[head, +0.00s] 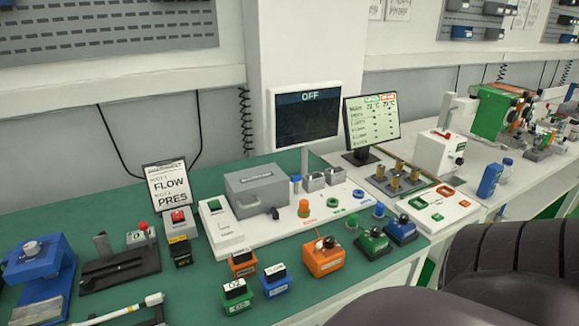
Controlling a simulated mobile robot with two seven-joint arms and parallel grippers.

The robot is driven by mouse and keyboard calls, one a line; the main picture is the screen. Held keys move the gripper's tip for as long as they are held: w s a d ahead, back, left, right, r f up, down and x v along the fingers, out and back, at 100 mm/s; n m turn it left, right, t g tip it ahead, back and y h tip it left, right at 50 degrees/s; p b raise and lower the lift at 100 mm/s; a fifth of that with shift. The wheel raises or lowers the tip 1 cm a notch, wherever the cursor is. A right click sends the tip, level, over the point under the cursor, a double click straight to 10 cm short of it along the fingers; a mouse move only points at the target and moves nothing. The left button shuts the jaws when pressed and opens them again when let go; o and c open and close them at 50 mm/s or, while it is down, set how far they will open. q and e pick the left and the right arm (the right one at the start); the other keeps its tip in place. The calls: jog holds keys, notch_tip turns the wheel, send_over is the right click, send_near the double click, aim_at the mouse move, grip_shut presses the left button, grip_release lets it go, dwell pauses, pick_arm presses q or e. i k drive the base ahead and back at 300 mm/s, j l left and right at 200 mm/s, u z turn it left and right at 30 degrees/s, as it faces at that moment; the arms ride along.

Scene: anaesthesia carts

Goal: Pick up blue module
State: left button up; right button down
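A small blue module (275,281) with a white-labelled black top stands near the front edge of the green mat, between a green module (236,296) and a larger orange module (323,257). A second blue unit (401,230) with a dark knob stands farther right, beside a green unit (373,244). I cannot tell from the picture which blue one the task names. Neither gripper shows in the head view. Dark rounded parts at the bottom right look like my own arm and cover that corner of the bench front.
A small orange module (242,264) stands behind the green one. A white base (240,241) with a grey box (257,190) lies behind. A blue fixture (38,270) is far left; two screens (307,113) stand at the back. Bare mat (205,285) shows left of the modules.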

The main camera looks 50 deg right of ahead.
aim_at(276, 279)
jog(key=z, duration=1.5)
jog(key=k+l+u, duration=0.1)
jog(key=l, duration=1.1)
